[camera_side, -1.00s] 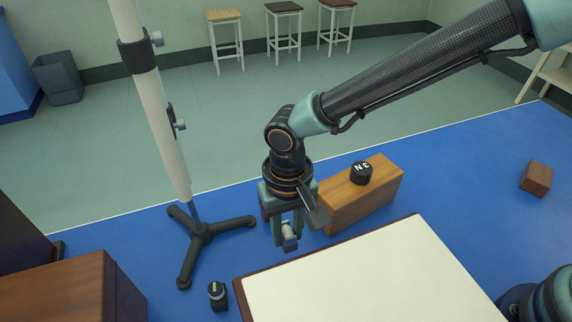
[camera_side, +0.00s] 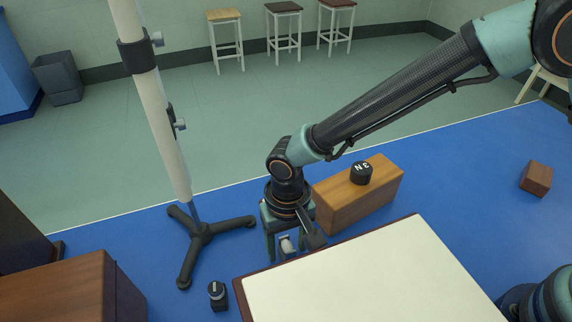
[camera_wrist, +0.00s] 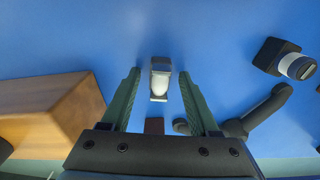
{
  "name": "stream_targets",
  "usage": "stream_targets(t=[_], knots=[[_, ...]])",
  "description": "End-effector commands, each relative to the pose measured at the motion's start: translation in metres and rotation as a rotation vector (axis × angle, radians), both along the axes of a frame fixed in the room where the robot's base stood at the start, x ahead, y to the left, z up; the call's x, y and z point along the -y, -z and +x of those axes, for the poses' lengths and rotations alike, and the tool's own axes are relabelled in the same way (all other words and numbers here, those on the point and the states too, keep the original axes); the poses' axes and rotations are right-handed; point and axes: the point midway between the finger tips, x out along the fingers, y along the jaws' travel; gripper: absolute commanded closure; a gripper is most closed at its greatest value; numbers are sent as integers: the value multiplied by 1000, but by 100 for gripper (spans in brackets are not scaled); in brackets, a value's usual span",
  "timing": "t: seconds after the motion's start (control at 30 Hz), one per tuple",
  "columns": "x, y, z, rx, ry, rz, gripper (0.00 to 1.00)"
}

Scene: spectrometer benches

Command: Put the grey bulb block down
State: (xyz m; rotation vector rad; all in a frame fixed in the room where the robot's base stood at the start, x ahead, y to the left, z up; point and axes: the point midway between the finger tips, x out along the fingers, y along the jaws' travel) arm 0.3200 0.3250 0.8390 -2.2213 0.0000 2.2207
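The grey bulb block (camera_side: 288,246), a small block with a white bulb, appears to stand on the blue bench top, beside the tripod stand. In the wrist view the bulb block (camera_wrist: 160,79) lies between my fingertips, with blue showing on both sides of it. My gripper (camera_side: 286,252) points down around it; in the wrist view my gripper (camera_wrist: 159,72) has its two green fingers spread and touching nothing. The block's lower part is small and partly hidden by the fingers in the side view.
A wooden block (camera_side: 340,207) carrying a black 3 N weight (camera_side: 361,173) stands close right of my gripper. A black tripod stand (camera_side: 201,230) is on the left. A dark-edged white board (camera_side: 350,280) lies in front. A small black device (camera_side: 217,295) stands at front left.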

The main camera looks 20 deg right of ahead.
Motion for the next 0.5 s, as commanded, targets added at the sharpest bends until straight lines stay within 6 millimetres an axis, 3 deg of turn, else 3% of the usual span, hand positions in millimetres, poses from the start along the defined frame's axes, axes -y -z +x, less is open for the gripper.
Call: stream_targets(t=[0.27, 0.5], knots=[[0, -3, 0, 1, 0, 1, 39], [0, -39, 0, 3, 0, 3, 39]])
